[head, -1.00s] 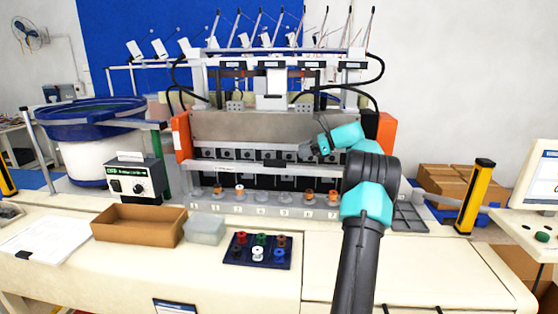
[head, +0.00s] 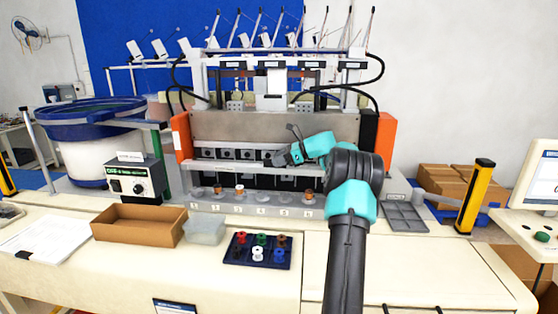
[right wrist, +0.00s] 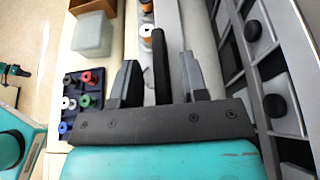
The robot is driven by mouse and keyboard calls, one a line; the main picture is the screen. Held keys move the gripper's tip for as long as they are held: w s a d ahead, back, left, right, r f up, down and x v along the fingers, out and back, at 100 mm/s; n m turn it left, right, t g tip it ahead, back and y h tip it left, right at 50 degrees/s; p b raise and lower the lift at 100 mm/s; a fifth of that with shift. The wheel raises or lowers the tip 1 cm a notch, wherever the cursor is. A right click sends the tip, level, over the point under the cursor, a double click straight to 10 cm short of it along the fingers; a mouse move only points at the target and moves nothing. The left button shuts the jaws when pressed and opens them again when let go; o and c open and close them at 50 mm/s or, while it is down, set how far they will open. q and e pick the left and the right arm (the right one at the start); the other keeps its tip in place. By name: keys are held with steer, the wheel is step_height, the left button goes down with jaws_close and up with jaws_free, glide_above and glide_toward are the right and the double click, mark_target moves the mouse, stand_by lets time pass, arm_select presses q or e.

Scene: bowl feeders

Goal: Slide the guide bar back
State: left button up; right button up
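The guide bar (head: 225,166) is a long pale rail running left to right across the front of the machine, below a row of dark square units. Its right part is hidden behind my right arm. My right gripper (head: 277,158) is at the middle of the bar, coming in from the right. In the right wrist view, its two dark fingers (right wrist: 158,82) stand apart on either side of a narrow dark bar-shaped piece (right wrist: 160,60), which looks like the handle. Gaps show on both sides of it. My left gripper is not in view.
A numbered ledge (head: 232,208) with several bobbins lies below the bar. In front are a dark bobbin tray (head: 238,262), a clear box (head: 205,231) and a brown box (head: 137,226). A grey tray (head: 404,217) lies right of my arm.

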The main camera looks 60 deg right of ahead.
jaws_close()
steer(key=shift+d, duration=0.1)
stand_by(0.3)
